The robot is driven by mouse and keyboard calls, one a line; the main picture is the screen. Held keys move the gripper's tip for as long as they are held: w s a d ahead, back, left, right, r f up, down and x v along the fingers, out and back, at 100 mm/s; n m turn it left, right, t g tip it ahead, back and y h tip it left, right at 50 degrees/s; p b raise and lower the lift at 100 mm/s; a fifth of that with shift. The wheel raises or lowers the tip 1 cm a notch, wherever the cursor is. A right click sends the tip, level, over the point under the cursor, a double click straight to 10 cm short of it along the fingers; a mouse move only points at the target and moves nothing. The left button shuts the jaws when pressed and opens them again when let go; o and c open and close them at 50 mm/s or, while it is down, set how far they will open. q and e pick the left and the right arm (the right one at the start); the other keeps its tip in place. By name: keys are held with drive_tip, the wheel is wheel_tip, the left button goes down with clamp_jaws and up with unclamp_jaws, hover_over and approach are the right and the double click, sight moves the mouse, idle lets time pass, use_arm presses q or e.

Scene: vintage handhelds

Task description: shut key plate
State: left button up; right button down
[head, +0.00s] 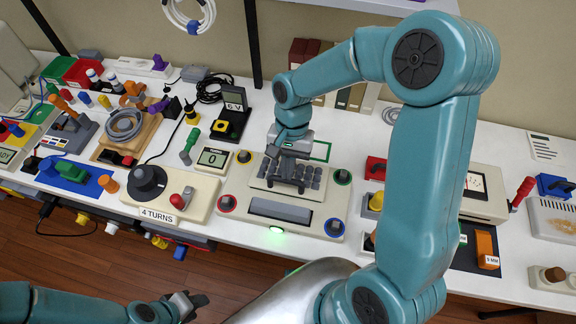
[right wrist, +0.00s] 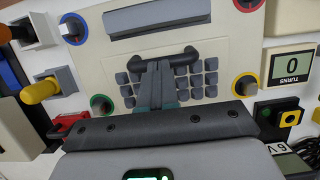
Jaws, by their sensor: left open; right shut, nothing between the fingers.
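The cream console (head: 330,222) has a plate of grey keys (head: 312,172) with a dark bar handle (head: 287,187) near its front edge. In the right wrist view the key plate (right wrist: 200,47) shows keys on both sides of the dark handle (right wrist: 184,58). My right gripper (head: 281,176) is over the plate. Its fingers (right wrist: 157,72) are shut and empty, with tips at the handle; I cannot tell whether they touch it. They hide the middle keys. I cannot tell whether the plate lies flush. My left gripper (head: 195,301) is open, low over the floor in front of the table.
Coloured-ringed knobs (head: 227,203) sit at the console's corners, and a dark display (head: 280,210) lies in front of the plate. A crank box marked 4 TURNS (head: 158,215) and a counter (head: 212,158) stand to the left. My right arm covers the area to the right.

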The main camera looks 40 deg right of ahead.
drive_tip(key=shift+b+x, duration=0.6)
drive_tip(key=shift+x, duration=0.2)
drive_tip(key=shift+s+a+r, duration=0.15)
drive_tip(key=shift+r, duration=0.05)
drive_tip(key=shift+r+p, duration=0.35)
drive_tip(key=shift+p, duration=0.2)
drive_tip(key=p+v, duration=0.2)
drive_tip(key=v, duration=0.1)
drive_tip(key=shift+a+r+p, duration=0.1)
drive_tip(key=shift+r+p, duration=0.2)
drive_tip(key=shift+p, duration=0.1)
drive_tip(key=v, duration=1)
drive_tip(key=shift+s+a, duration=0.3)
